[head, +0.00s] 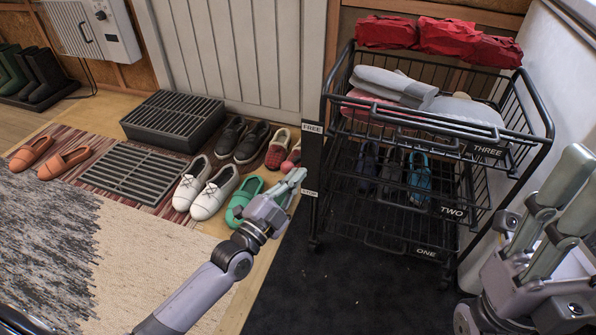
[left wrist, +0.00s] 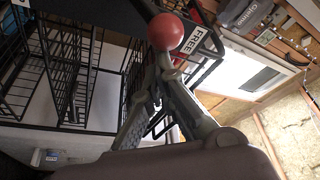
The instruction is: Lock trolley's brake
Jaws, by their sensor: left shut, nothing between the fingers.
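The black wire trolley (head: 345,190) stands at the right in the head view, with baskets labelled ONE, TWO and THREE. A FREE label (head: 312,128) sits high on a dark plate at its left front post; a lower label there is too small to read. My left gripper (head: 296,180) is shut and empty, just left of this post near the lower label. In the left wrist view, a red ball knob (left wrist: 166,32) shows beside the FREE label, just beyond my left fingertips (left wrist: 163,72). I cannot tell if they touch. My right gripper (head: 555,210) is at the right edge, its finger gap unclear.
Folded cloths (head: 395,85) lie in the top basket, red cloths (head: 440,35) behind it, and shoes in a lower basket. Several shoes (head: 205,190) and dark grates (head: 173,120) are on the floor at left. A white wall (head: 560,90) stands close at right. Dark floor before the trolley is clear.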

